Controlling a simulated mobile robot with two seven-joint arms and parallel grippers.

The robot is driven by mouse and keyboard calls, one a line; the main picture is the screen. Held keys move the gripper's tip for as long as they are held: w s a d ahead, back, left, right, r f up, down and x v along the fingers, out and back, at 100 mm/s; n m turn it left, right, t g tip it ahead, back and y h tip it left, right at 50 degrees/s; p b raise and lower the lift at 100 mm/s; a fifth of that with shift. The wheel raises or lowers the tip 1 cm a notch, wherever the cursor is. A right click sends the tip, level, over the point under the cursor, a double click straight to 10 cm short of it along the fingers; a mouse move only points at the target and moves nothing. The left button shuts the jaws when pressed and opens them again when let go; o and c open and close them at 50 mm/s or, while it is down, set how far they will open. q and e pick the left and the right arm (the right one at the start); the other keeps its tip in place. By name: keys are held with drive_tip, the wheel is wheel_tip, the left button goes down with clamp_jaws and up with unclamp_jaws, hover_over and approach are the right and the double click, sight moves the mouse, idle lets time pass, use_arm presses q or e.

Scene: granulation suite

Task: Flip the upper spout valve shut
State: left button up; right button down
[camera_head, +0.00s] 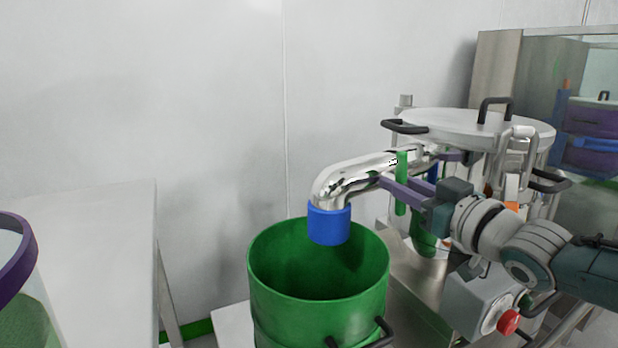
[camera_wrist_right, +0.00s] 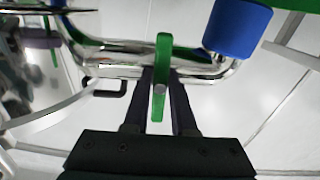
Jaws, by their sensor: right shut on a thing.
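The upper spout is a shiny bent pipe (camera_head: 345,177) that ends in a blue collar (camera_head: 329,224). A green valve handle (camera_head: 401,185) stands roughly upright across the pipe. In the right wrist view the handle (camera_wrist_right: 163,55) also lies across the pipe (camera_wrist_right: 110,65), with its lower part between the two dark purple fingers. My right gripper (camera_head: 396,186) reaches in from the right and is shut on this handle; it also shows in the right wrist view (camera_wrist_right: 161,85). The fingers partly hide the handle's mount. My left gripper is out of view.
An open green drum (camera_head: 265,300) stands under the blue collar. A steel vessel with a round lid (camera_head: 460,127) and black handles is behind my right arm. A grey box with a red button (camera_head: 508,322) sits below the arm. A white table (camera_head: 85,260) is at left.

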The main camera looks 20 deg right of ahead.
drive_tip(key=shift+m, duration=0.6)
drive_tip(key=c, duration=0.7)
unclamp_jaws()
drive_tip(key=shift+s, duration=0.15)
drive_tip(key=s+p, duration=0.1)
drive_tip(key=s, duration=0.2)
drive_tip(key=s+p, duration=0.1)
drive_tip(key=s, duration=0.2)
drive_tip(key=s+p, duration=0.2)
drive_tip(key=s, duration=0.1)
drive_tip(key=shift+s+d, duration=0.35)
drive_tip(key=shift+d, duration=0.05)
